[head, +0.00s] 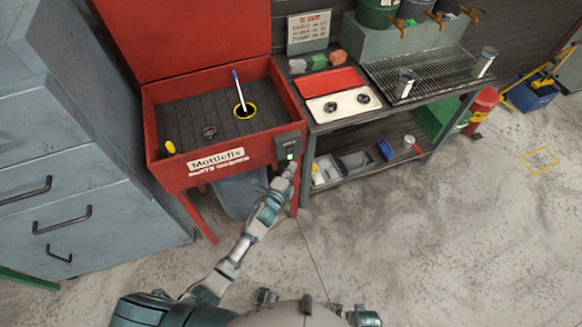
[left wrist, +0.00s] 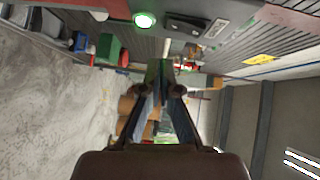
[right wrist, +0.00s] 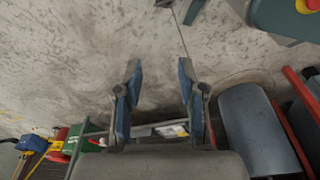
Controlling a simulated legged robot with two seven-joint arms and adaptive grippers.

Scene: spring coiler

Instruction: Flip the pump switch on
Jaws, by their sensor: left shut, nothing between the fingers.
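The pump switch sits on a dark box (head: 290,146) at the right front corner of the red parts washer (head: 180,177). A green light glows on the box. In the left wrist view the green light (left wrist: 144,20) shows beside a dark rocker switch (left wrist: 184,26) at the top. My left gripper (head: 289,171) is just below the box in the head view, shut with nothing in it. Its closed fingertips (left wrist: 160,68) show in the left wrist view; I cannot tell if they touch the box. My right gripper (right wrist: 159,68) is open and empty above the floor.
A grey drawer cabinet (head: 80,160) stands left of the washer. A workbench with a red tray (head: 330,82) and a drain grate (head: 425,72) stands to its right. A grey bucket (head: 240,195) is under the washer. The floor in front is clear.

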